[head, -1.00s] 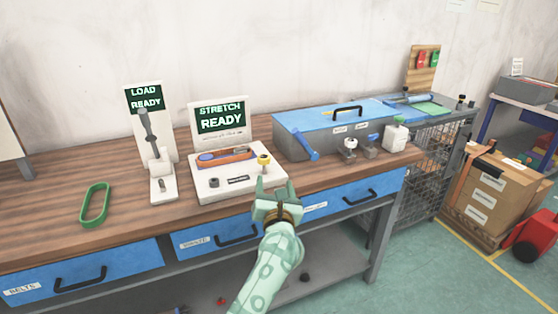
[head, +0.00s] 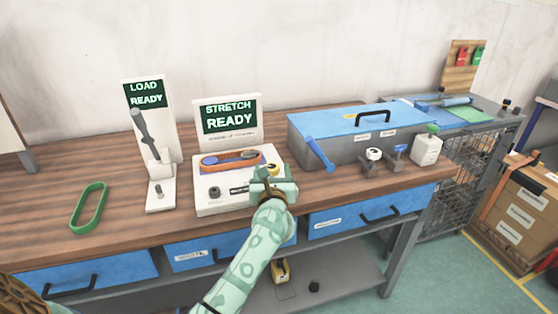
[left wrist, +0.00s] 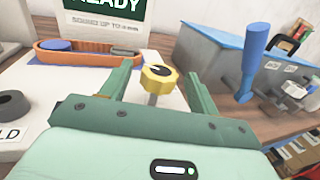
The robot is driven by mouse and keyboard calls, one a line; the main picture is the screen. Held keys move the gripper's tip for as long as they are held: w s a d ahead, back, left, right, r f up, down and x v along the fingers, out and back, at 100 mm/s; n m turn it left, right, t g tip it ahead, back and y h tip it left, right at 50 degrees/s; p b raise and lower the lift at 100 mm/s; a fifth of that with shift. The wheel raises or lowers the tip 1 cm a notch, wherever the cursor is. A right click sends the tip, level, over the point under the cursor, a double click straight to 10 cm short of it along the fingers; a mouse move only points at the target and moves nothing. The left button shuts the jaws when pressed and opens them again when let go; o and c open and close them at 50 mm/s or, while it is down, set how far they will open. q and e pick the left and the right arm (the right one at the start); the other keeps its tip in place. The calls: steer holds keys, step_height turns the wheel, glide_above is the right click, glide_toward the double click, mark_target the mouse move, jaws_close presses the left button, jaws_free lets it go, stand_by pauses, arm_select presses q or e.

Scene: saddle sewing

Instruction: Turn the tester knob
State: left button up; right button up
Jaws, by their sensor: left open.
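The stretch tester (head: 205,185) is a white box on the bench with a screen (head: 229,116) reading "STRETCH READY". Its yellow knob (left wrist: 160,77) has a dark centre and stands on a post at the tester's right side. My left gripper (head: 272,174) is open at the tester's right front corner. In the left wrist view the knob lies between its two green fingers, with space on both sides. In the head view the gripper hides most of the knob. An orange tray with a blue end (head: 231,160) lies on the tester. My right gripper is not in view.
Left of the tester stands a lever device with a "LOAD READY" screen (head: 145,95). A green belt loop (head: 89,208) lies at the left. A blue-lidded grey box (head: 340,125) with a blue lever (head: 320,153) stands close on the right. Blue drawers are below.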

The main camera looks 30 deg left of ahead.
arm_select(q)
steer(key=shift+w+a, duration=0.35)
steer(key=shift+w, duration=0.15)
steer(key=shift+r, duration=0.1)
steer(key=c, duration=1)
